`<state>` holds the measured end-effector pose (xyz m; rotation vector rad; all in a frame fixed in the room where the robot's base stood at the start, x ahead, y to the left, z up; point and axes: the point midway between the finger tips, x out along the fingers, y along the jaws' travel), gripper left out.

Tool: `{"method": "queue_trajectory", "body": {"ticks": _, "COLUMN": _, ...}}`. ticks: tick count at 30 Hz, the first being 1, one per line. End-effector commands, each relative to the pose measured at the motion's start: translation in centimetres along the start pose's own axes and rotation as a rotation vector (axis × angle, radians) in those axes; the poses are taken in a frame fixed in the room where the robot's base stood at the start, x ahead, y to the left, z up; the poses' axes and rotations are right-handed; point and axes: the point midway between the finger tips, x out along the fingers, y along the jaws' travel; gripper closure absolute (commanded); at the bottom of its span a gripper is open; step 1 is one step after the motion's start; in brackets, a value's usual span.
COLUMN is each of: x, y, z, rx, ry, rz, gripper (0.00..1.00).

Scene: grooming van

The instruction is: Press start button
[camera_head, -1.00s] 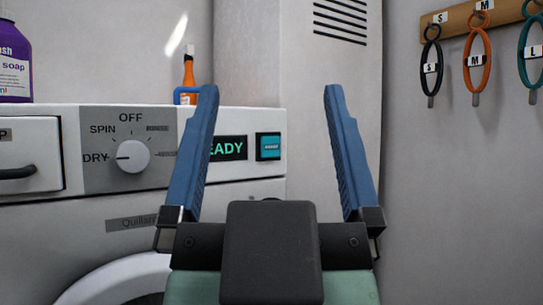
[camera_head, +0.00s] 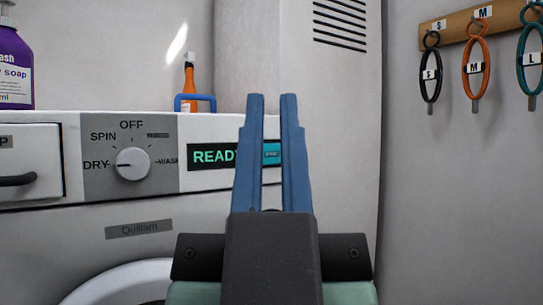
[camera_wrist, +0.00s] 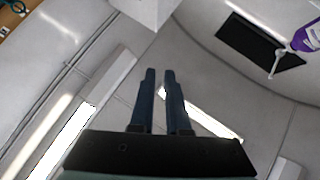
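The start button (camera_head: 272,153) is a small teal key at the right end of the washer's control panel. It shows in the head view through the narrow gap between my fingers, which hide its edges. A dark display (camera_head: 208,157) just left of it shows green letters reading READ, with the rest hidden behind my left finger. My gripper (camera_head: 272,98) points up and forward in front of the panel. Its two blue fingers are nearly together, with a slim empty gap between them. The wrist view also shows the narrow gap (camera_wrist: 159,72). I cannot tell any contact with the panel.
The washer's dial (camera_head: 132,164) points to DRY. A drawer (camera_head: 28,165) is at the left. Looped leads hang from a wooden rack (camera_head: 455,30) at the right.

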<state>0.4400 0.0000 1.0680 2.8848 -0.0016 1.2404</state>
Motion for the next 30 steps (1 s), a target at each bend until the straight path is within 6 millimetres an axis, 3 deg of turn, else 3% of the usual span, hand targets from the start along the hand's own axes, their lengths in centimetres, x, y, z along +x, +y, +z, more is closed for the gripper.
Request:
{"method": "queue_trajectory", "body": {"ticks": 2, "x": 0.0, "y": 0.0, "z": 0.0, "rx": 0.0, "ry": 0.0, "rz": 0.0, "gripper": 1.0}}
{"method": "queue_trajectory", "body": {"ticks": 30, "x": 0.0, "y": 0.0, "z": 0.0, "rx": 0.0, "ry": 0.0, "rz": 0.0, "gripper": 1.0}}
